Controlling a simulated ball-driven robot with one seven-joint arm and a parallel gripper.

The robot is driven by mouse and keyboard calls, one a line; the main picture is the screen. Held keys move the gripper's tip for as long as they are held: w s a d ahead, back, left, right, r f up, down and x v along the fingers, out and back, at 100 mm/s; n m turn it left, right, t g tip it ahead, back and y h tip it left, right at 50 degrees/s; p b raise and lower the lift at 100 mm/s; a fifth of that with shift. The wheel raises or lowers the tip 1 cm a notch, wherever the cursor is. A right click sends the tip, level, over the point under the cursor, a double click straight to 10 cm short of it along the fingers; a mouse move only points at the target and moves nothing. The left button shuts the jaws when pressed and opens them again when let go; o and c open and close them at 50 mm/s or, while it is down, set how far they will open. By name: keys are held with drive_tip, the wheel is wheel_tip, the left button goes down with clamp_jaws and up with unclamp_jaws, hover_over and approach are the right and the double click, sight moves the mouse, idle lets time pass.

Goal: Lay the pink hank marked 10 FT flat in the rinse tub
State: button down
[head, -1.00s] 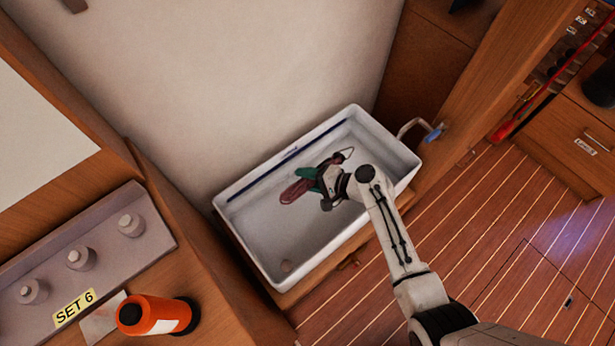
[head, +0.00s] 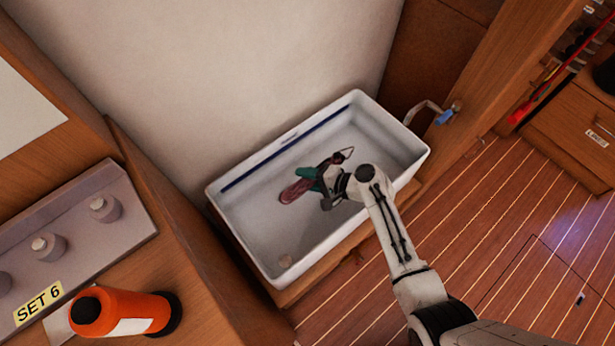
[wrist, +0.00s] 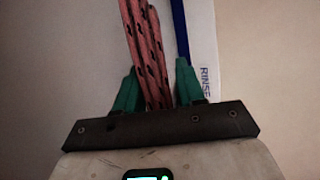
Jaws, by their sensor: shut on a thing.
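The pink hank (head: 297,190) has dark flecks and is held over the inside of the white rinse tub (head: 247,242). My gripper (head: 318,178) is shut on it with its green fingers, one on each side. In the wrist view the hank (wrist: 145,45) runs up between the fingers of my gripper (wrist: 154,90). A thin loop shows at the hank's other end in the head view. Blue lettering starting "RINSE" shows on the tub's rim (wrist: 205,45) in the wrist view. No 10 FT mark is readable. I cannot tell whether the hank touches the tub floor.
An orange bottle (head: 125,312) and a grey peg rack (head: 75,245) marked SET 6 stand on the wooden counter at left. A tap (head: 440,113) with a blue part is at the tub's right end.

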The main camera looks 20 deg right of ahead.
drive_tip(key=c, duration=0.6)
unclamp_jaws()
drive_tip(key=p+v, duration=0.1)
drive_tip(key=v, duration=0.9)
drive_tip(key=shift+s+d+r+p, duration=0.2)
drive_tip(key=shift+s+d+p, duration=0.05)
drive_tip(key=shift+p, duration=0.05)
